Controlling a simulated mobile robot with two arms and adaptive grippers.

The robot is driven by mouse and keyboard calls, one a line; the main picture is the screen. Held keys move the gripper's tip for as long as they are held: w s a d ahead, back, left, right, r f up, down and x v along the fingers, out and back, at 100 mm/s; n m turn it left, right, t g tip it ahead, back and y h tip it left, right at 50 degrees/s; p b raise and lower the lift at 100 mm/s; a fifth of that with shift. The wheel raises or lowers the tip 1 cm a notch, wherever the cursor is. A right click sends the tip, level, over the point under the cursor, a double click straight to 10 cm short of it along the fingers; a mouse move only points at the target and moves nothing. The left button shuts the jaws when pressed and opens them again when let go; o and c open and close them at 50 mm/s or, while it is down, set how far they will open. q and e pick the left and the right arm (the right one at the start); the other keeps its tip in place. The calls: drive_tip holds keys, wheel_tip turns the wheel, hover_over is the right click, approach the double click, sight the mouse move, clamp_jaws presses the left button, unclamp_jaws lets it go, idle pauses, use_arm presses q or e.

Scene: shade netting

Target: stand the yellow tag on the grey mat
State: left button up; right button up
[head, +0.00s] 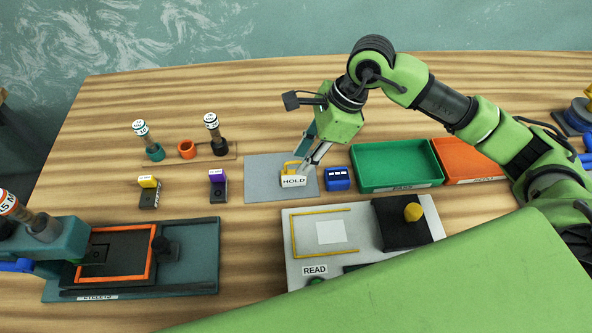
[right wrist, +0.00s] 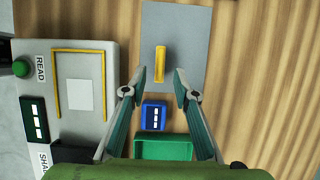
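The yellow tag (head: 292,168) stands upright on the grey mat (head: 262,178), with a white face reading HOLD turned to the head camera. In the right wrist view the tag (right wrist: 160,65) shows from above as a narrow yellow bar on the mat (right wrist: 190,25). My right gripper (head: 309,158) is just above and behind the tag in the head view. In the right wrist view its fingers (right wrist: 160,72) are spread, one on each side of the tag, with gaps between. My left gripper is not in view.
A blue block (head: 337,179) sits close to the mat's right edge, beside the green tray (head: 395,187) and orange tray (head: 467,180). The grey READ panel (head: 295,268) lies in front. Small stands with yellow (head: 148,182) and purple (head: 217,176) tops are left. A teal machine (head: 190,270) is front left.

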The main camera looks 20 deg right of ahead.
drive_tip(key=shift+b+v, duration=0.45)
drive_tip(key=shift+v, duration=2.3)
drive_tip(key=shift+f, duration=0.1)
